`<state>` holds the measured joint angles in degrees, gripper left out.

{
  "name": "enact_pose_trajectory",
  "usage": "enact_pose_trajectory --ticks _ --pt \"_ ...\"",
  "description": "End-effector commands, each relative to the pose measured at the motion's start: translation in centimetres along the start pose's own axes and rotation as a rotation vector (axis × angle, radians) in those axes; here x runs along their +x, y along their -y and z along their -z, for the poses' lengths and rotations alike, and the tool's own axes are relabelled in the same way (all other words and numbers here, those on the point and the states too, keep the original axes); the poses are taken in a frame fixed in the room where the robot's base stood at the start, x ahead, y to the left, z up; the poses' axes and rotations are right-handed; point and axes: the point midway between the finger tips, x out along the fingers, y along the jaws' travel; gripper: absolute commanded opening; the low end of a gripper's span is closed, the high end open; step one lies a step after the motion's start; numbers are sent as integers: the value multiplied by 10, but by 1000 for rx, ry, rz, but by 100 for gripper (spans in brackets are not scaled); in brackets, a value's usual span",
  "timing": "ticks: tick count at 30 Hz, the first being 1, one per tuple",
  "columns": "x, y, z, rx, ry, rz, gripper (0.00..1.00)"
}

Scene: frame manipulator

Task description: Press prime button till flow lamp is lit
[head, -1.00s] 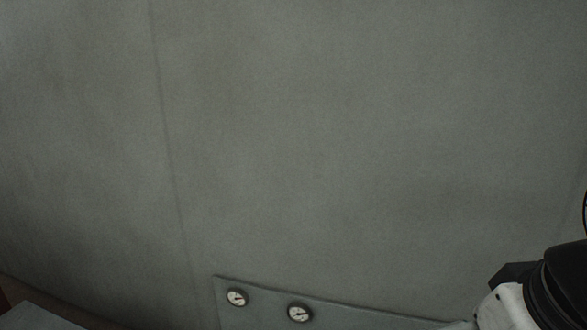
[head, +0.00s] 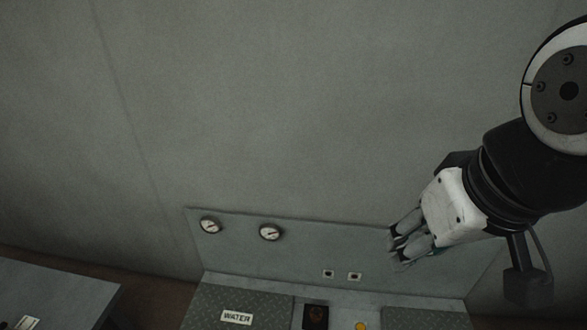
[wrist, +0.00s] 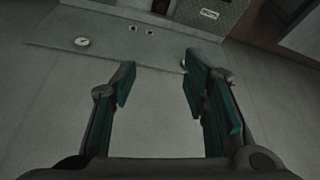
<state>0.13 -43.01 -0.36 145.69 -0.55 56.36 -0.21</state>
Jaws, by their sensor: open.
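My gripper (head: 397,247) is open and empty in front of the right end of the grey back panel in the head view. Its two green-padded fingers (wrist: 158,75) stand apart in the wrist view with nothing between them. Two small square fittings, one (head: 328,273) beside the other (head: 354,277), sit low on the back panel; whether either is the flow lamp I cannot tell. A yellow round part (head: 361,325) shows at the bottom edge of the head view, cut off. I cannot tell if it is the prime button. The gripper touches none of these.
Two round gauges, left (head: 210,225) and right (head: 271,232), are on the back panel (head: 230,255). A WATER label (head: 237,317) and a dark plate (head: 315,316) lie below. A grey surface (head: 60,290) stands at lower left. The wall above is bare.

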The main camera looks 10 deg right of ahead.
Motion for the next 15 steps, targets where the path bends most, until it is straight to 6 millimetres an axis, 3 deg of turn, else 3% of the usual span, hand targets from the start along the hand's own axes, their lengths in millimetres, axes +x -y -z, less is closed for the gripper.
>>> enact_pose_trajectory --ticks 1,4,15 --pt "0 0 0 0 0 0 23" --pt "0 0 0 0 0 0 0" --pt "0 0 0 0 0 0 0"
